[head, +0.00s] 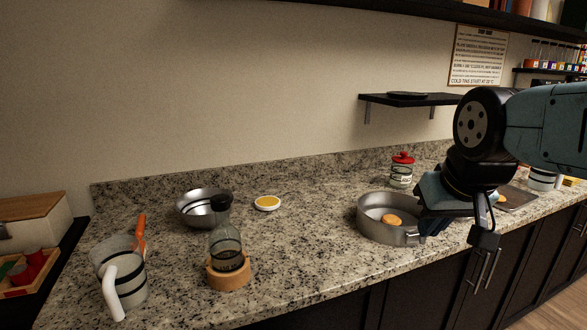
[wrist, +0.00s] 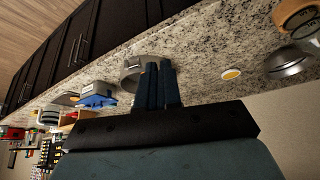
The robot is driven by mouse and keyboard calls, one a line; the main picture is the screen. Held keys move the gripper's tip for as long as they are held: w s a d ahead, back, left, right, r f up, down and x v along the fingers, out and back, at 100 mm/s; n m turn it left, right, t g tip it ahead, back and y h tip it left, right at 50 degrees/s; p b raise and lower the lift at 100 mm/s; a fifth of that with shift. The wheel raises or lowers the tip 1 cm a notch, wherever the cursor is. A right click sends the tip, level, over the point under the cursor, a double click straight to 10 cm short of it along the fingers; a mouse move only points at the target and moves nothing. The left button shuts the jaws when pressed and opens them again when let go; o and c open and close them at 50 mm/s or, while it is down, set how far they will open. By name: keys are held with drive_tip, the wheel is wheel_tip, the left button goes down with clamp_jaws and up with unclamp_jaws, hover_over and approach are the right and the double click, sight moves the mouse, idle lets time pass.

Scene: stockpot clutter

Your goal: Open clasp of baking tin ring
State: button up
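The grey metal baking tin ring (head: 369,222) stands on the counter right of centre in the head view, with a round golden-brown item (head: 392,219) inside it. A small tab, likely the clasp (head: 412,238), sticks out at its front right. My gripper (head: 428,232) is pointed down at the ring's right side, close to this tab; contact cannot be told. In the wrist view my gripper's two dark blue fingers (wrist: 158,68) are close together and partly cover the ring (wrist: 131,75). Whether they hold the clasp is hidden.
A red-lidded jar (head: 402,172) stands behind the ring. A steel bowl (head: 195,208), a small yellow-filled dish (head: 267,203), a glass carafe on a wooden base (head: 228,272) and a measuring jug (head: 125,275) stand left. A black shelf (head: 420,99) hangs above. The front middle counter is clear.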

drive_tip(key=o, duration=0.4)
drive_tip(key=shift+w+r, duration=0.1)
drive_tip(key=shift+r, duration=0.05)
drive_tip(key=o, duration=0.8)
drive_tip(key=shift+n+g, duration=0.6)
drive_tip(key=shift+g, duration=0.3)
drive_tip(key=w+d, duration=0.1)
drive_tip(key=w, duration=0.4)
drive_tip(key=w+d, duration=0.1)
drive_tip(key=w, duration=0.1)
drive_tip(key=shift+w+d+r, duration=0.2)
drive_tip(key=shift+d+r, duration=0.1)
drive_tip(key=shift+d, duration=0.05)
drive_tip(key=shift+o, duration=0.4)
drive_tip(key=w+d+n+g, duration=0.1)
drive_tip(key=w+d, duration=0.1)
drive_tip(key=w, duration=0.3)
drive_tip(key=shift+w+d+f, duration=0.25)
drive_tip(key=shift+d+f, duration=0.05)
drive_tip(key=shift+f, duration=0.15)
drive_tip(key=n+g, duration=0.2)
drive_tip(key=g, duration=0.1)
hover_over(418, 239)
wheel_tip(418, 239, down, 7)
drive_tip(key=f, duration=1.3)
drive_tip(key=shift+s+f, duration=0.3)
drive_tip(key=shift+f, duration=0.05)
drive_tip(key=c, duration=0.9)
